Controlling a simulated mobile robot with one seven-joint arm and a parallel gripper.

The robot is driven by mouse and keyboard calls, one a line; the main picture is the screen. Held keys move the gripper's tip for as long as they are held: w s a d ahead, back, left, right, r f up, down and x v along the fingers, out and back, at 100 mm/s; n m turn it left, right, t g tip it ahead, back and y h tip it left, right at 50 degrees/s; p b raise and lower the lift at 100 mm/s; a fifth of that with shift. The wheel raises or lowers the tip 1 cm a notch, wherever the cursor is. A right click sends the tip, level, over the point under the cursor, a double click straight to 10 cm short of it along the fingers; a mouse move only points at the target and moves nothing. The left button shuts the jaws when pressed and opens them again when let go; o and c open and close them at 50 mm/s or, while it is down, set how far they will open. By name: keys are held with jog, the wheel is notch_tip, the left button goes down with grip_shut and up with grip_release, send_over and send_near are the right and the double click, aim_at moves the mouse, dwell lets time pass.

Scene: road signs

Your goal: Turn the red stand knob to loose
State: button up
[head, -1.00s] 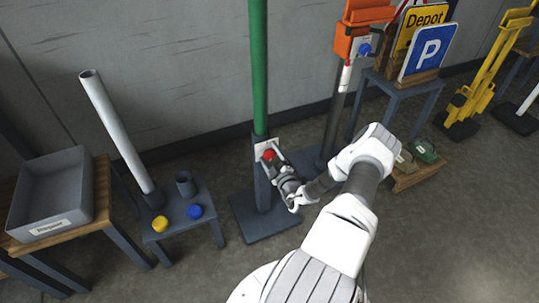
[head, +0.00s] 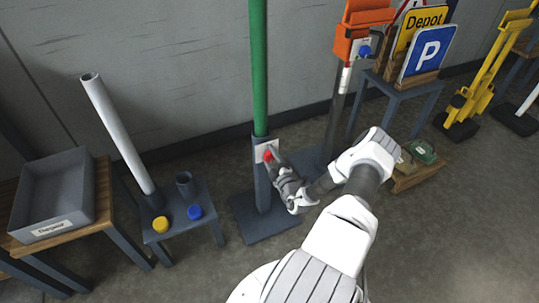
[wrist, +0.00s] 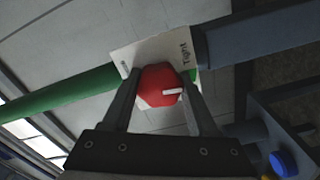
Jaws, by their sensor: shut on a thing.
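The red knob (head: 268,156) sits on a white plate (head: 262,150) on the dark grey-blue stand (head: 263,190) that holds a green pole (head: 259,70). In the wrist view the red knob (wrist: 156,84) is between the two fingers of my gripper (wrist: 160,88), which is shut on it. A short white mark on the knob points right in that view. The plate (wrist: 150,50) reads "Tight" near its right edge; the small text at its left edge is not readable. In the head view my gripper (head: 274,163) comes to the knob from the lower right.
A small table (head: 180,222) with yellow and blue caps and a pale tube (head: 118,130) is to the left, beside a grey bin (head: 52,195). An orange-topped post (head: 360,35) and a table (head: 405,88) with signs are to the right. Open floor lies in front.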

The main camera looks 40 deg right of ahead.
jog(key=n+p, duration=0.2)
jog(key=n, duration=0.3)
jog(key=n+p, duration=0.1)
jog(key=n, duration=0.4)
jog(key=n+p, duration=0.2)
jog(key=n, duration=0.2)
jog(key=shift+n, duration=0.3)
jog(key=n+p, duration=0.1)
jog(key=n, duration=0.3)
jog(key=n+p, duration=0.2)
jog(key=n, duration=0.4)
jog(key=n+p, duration=0.1)
jog(key=n, duration=0.3)
jog(key=n+p, duration=0.1)
jog(key=n, duration=0.3)
jog(key=shift+n, duration=0.4)
jog(key=shift+n+p, duration=0.75)
jog(key=shift+n, duration=1.25)
